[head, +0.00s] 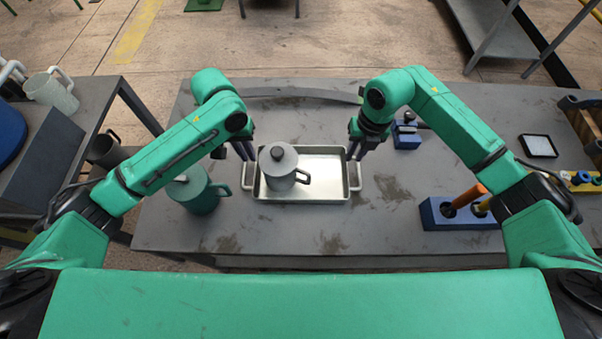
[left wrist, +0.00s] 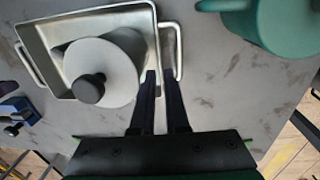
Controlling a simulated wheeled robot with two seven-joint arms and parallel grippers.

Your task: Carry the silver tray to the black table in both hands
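The silver tray (head: 322,165) lies on a grey table, with a loop handle at each end. A grey lidded jug (head: 279,165) stands in its left part. In the left wrist view the tray (left wrist: 38,45) and the jug (left wrist: 105,70) also show. My left gripper (head: 245,150) is open beside the tray's left end. Its fingers (left wrist: 162,78) hang over the tray rim and handle, with a gap between them. My right gripper (head: 357,150) is open by the tray's right end, near the back of the right handle. I cannot tell which table is the black one.
A green jug (head: 198,190) stands on the grey table (head: 300,235), left of the tray. A blue block with tools (head: 455,213) and a small blue device (head: 406,134) are to the right. A dark table (head: 95,95) with mugs stands at the left, across a narrow gap.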

